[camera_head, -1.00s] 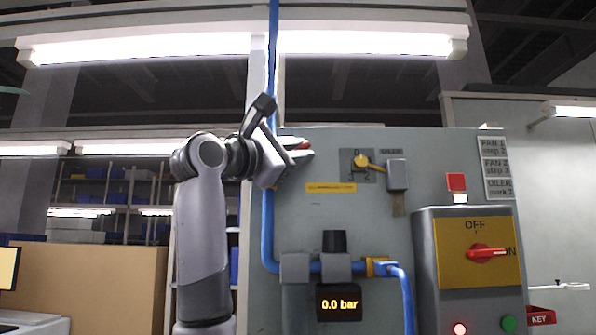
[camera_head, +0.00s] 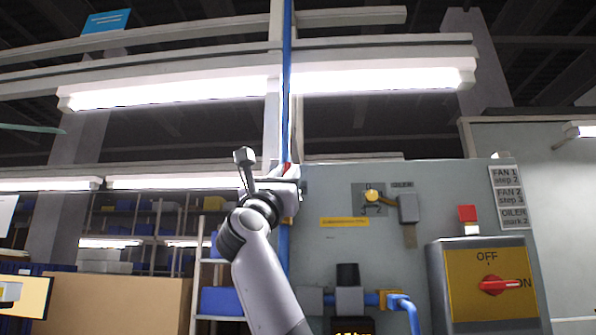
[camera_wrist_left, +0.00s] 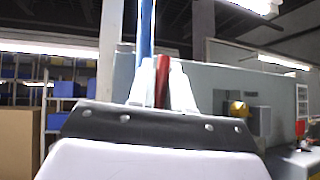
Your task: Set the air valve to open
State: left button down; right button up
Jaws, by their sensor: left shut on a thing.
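The air valve's red handle (camera_head: 287,168) is on the upright blue pipe (camera_head: 287,70) left of the grey panel. My left gripper (camera_head: 290,180) is at the pipe and hides most of the valve. In the left wrist view the red handle (camera_wrist_left: 162,80) stands nearly upright between the two pale fingers (camera_wrist_left: 160,92), which are shut on it. It looks roughly in line with the blue pipe (camera_wrist_left: 145,30) beside it. The valve body is hidden. My right gripper is not in view.
The grey panel (camera_head: 340,260) carries a yellow selector knob (camera_head: 373,195) and a red button (camera_head: 467,213). A switch box (camera_head: 485,285) with a red knob stands at the right. The pressure display (camera_head: 353,327) is cut off and hard to read. Shelves stand behind at left.

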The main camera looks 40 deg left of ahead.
pick_arm(q)
jog(key=shift+s+a+n+g+y, duration=0.15)
jog(key=shift+n+g+y, duration=0.05)
jog(key=shift+n+y, duration=0.5)
jog(key=shift+s+a+n+g+y, duration=0.2)
jog(key=shift+n+y, duration=0.4)
jog(key=shift+n, duration=0.2)
jog(key=c, duration=1.2)
grip_release()
jog(key=shift+o, duration=0.2)
jog(key=b+v, duration=0.2)
jog(key=v, duration=0.5)
